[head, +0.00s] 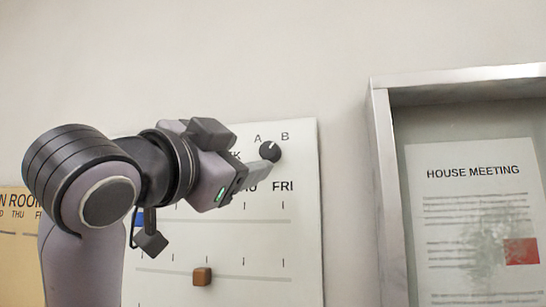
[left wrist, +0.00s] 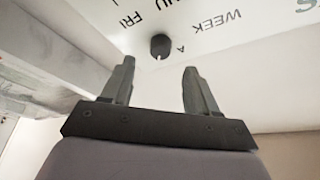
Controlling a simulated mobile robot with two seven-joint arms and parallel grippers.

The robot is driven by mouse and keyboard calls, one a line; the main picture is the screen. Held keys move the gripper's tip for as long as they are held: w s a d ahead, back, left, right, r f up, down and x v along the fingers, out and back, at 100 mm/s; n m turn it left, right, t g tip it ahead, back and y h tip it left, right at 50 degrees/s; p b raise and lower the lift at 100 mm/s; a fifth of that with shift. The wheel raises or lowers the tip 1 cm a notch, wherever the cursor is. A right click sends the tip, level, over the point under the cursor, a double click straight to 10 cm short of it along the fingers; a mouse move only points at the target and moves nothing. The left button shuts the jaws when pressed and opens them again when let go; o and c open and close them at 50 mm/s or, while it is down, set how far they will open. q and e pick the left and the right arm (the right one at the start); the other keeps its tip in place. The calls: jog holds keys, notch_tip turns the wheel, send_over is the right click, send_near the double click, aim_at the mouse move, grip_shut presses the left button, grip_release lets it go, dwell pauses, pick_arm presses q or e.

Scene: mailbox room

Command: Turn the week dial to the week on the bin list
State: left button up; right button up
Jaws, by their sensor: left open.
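The week dial (head: 270,151) is a small black round knob on a white wall board (head: 305,225), with A and B printed above it. A pale pointer mark shows on it, near its top in the head view; I cannot tell surely which letter it points at. My left gripper (head: 266,163) is open close in front of the dial and partly overlaps it in the head view. In the left wrist view, the dial (left wrist: 160,46) lies ahead of and between the two open fingertips (left wrist: 158,68), apparently apart from them. I see no bin list that I can read.
The board also has day marks, lines and a brown sliding block (head: 202,276). A metal-framed case (head: 385,180) with a HOUSE MEETING notice (head: 473,210) is at the right. A tan sheet (head: 15,240) is partly hidden by my left arm. The wall above is bare.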

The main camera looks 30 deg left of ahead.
aim_at(267, 152)
pick_arm(q)
jog(key=p+x, duration=0.2)
jog(key=x, duration=0.3)
jog(key=shift+w+r, duration=0.2)
jog(key=shift+w, duration=0.45)
jog(key=c, duration=1)
